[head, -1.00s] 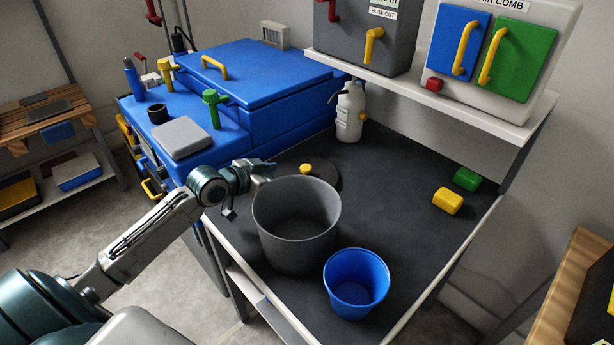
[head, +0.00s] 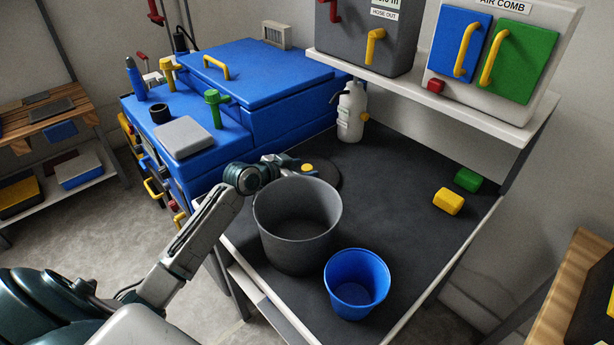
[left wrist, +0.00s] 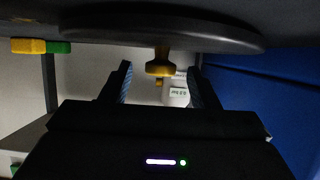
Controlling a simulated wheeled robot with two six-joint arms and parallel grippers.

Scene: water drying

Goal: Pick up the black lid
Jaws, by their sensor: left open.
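The black lid (head: 328,178) lies flat on the dark worktop behind the grey bucket, with a yellow knob (head: 308,168) on top. The bucket rim and my arm hide part of it. My left gripper (head: 292,166) is at the lid's left side, close to the knob. In the left wrist view, the picture looks upside down: the lid (left wrist: 160,32) is at the top and its knob (left wrist: 160,66) hangs between the two open fingers, apart from both. My right gripper is not in view.
The grey bucket (head: 298,252) stands just in front of my left gripper, with a blue bucket (head: 356,300) beside it. A white bottle (head: 351,112) stands behind the lid. A blue cabinet (head: 270,75) borders the left. Yellow (head: 448,201) and green (head: 467,180) blocks lie right.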

